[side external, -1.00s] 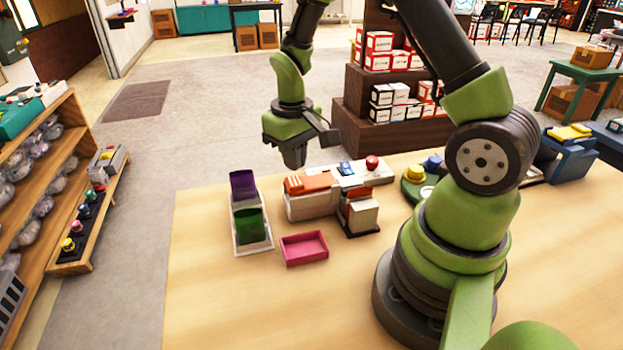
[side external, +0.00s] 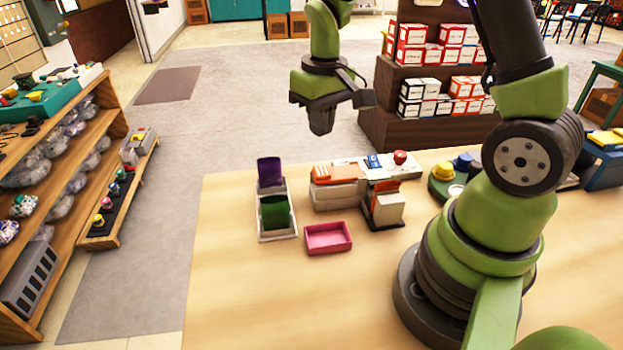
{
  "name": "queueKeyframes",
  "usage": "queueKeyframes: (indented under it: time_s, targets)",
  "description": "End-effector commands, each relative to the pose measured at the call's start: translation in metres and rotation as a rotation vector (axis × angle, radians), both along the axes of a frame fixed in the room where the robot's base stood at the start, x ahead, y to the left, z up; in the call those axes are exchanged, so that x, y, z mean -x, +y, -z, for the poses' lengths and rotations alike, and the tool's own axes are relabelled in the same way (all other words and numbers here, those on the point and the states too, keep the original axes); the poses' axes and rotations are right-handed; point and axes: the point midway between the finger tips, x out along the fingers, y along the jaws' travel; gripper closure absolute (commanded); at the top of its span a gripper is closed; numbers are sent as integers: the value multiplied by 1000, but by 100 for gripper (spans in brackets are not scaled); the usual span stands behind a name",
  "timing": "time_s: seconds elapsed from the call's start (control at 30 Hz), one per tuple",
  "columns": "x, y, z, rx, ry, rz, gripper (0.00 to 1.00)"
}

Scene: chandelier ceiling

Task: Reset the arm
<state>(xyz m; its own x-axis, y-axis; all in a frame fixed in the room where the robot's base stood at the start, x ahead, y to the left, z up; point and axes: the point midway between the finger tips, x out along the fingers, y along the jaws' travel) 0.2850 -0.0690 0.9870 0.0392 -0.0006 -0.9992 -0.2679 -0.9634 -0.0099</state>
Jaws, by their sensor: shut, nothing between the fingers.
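My gripper (side external: 321,122) hangs from my green and dark grey arm, pointing down. It is shut and empty. It is in the air above the far edge of the wooden table (side external: 250,315), clear of everything on it. Below it and to its left stands a white tray (side external: 262,234) holding a purple piece (side external: 270,172) and a green piece (side external: 275,212).
A pink open box (side external: 328,238) sits in front of an orange-topped block (side external: 338,187). A device with a red button (side external: 400,157) and a grey-brown block (side external: 388,208) stand beside it. A yellow-buttoned green base (side external: 443,172) is near my arm. The table's front left is clear.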

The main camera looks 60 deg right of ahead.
Motion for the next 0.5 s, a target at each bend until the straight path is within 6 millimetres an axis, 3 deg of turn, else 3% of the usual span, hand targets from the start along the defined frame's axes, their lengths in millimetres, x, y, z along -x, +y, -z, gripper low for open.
queueKeyframes:
  time_s: [0.17,0.3,0.5]
  targets:
    - [18,26,-61,-10,-149,26,100]
    - [47,49,-102,-41,-272,46,100]
    - [96,77,-138,-112,-437,66,100]
